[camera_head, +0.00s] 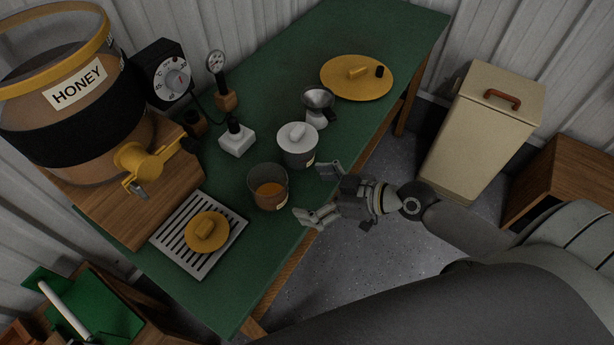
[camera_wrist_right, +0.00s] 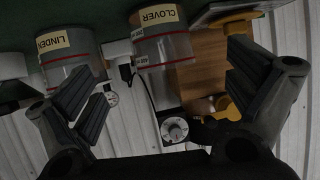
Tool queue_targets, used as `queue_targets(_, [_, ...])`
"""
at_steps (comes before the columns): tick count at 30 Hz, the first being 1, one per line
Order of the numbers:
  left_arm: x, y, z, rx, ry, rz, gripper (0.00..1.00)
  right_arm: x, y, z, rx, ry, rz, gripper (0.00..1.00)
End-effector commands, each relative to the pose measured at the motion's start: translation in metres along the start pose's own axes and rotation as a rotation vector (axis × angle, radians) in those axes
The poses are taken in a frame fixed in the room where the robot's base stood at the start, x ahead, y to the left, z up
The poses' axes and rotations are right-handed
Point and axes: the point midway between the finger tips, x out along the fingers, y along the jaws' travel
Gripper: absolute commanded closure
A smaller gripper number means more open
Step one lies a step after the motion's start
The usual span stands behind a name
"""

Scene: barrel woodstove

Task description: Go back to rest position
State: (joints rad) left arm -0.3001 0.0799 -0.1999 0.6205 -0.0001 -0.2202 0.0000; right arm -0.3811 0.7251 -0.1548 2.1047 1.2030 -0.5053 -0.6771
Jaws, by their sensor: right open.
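My right gripper (camera_head: 322,196) is open and empty beside the front edge of the green table, in the head view. A glass jar (camera_head: 268,188) with amber contents stands just left of its fingers, apart from them as far as I can tell. In the right wrist view the open fingers of my right gripper (camera_wrist_right: 165,95) show at both sides. Between and beyond them are a jar labelled CLOVER (camera_wrist_right: 160,40) and a jar labelled LINDEN (camera_wrist_right: 72,58). My left gripper is not in view.
A beige bin (camera_head: 480,130) stands at right. Floor before the table is clear.

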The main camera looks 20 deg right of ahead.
Motion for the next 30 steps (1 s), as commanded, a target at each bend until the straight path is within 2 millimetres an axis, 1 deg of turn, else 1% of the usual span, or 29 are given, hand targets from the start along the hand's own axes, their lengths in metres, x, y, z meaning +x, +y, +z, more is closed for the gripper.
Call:
queue_targets(8, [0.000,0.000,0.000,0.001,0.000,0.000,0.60,0.001,-0.003,0.001,0.000,-0.005,-0.003,0.00])
queue_targets(11, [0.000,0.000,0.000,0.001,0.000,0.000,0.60,0.003,-0.016,0.006,0.006,-0.034,-0.020,0.00])
queue_targets(14, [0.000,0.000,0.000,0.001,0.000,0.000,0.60,0.004,-0.039,0.018,0.015,-0.105,-0.040,0.00])
queue_targets(15, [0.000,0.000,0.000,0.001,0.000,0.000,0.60,0.004,-0.048,0.024,0.022,-0.145,-0.043,0.00])
queue_targets(17, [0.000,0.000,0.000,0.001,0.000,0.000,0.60,0.003,-0.061,0.034,0.037,-0.213,-0.036,0.00])
queue_targets(18, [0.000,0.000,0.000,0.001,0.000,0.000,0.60,0.000,-0.068,0.041,0.051,-0.261,-0.024,0.00])
queue_targets(21, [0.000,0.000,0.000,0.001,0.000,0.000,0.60,-0.009,-0.078,0.057,0.099,-0.382,0.033,0.00])
queue_targets(26, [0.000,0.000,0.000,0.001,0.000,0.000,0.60,-0.034,-0.082,0.079,0.202,-0.555,0.165,0.00])
queue_targets(30, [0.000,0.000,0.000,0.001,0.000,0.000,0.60,-0.058,-0.082,0.092,0.300,-0.670,0.286,0.00])
